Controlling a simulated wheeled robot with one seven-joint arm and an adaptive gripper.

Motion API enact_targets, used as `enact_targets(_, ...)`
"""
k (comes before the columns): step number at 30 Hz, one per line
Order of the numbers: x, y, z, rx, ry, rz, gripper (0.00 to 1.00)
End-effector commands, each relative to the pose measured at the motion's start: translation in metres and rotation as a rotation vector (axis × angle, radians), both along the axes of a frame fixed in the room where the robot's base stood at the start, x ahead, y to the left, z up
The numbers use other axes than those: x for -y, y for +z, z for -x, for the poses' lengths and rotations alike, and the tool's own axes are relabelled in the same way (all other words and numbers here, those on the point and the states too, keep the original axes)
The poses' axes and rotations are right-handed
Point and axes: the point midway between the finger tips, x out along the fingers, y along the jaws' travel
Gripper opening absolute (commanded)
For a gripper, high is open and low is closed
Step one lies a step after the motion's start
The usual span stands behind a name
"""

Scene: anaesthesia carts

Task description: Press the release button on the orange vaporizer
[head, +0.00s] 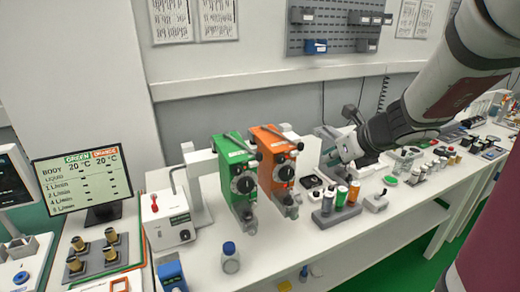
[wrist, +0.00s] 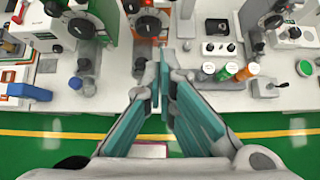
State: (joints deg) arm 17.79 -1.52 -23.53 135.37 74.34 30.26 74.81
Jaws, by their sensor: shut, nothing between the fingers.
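The orange vaporizer (head: 270,158) stands upright on the white bench, just right of the green vaporizer (head: 232,165). It has a black round dial on its front and a dark and grey lever at its top. In the wrist view the orange vaporizer (wrist: 148,22) is at the top, ahead and slightly left of my fingertips. I cannot make out its release button clearly. My gripper (head: 328,143) is right of the orange vaporizer, apart from it in the head view. In the wrist view my gripper (wrist: 165,72) is shut and empty.
Capped bottles in a grey holder (head: 336,205) stand right of the orange vaporizer. A blue-capped jar (head: 230,260) stands in front of the green one. A monitor (head: 84,180) is at left.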

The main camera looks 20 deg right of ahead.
Motion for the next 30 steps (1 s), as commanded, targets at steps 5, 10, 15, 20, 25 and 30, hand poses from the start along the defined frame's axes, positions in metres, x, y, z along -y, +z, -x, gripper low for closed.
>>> enact_targets(5,-0.001,-0.002,-0.002,0.000,0.003,0.000,0.00)
enact_targets(10,-0.002,-0.015,-0.015,-0.002,0.005,-0.001,0.00)
enact_targets(15,-0.003,-0.038,-0.039,-0.003,0.005,-0.001,0.00)
enact_targets(20,-0.004,-0.060,-0.061,-0.004,0.006,0.000,0.00)
enact_targets(25,-0.005,-0.070,-0.084,-0.002,0.009,0.002,0.00)
enact_targets(30,-0.005,-0.068,-0.103,-0.001,0.007,0.003,0.00)
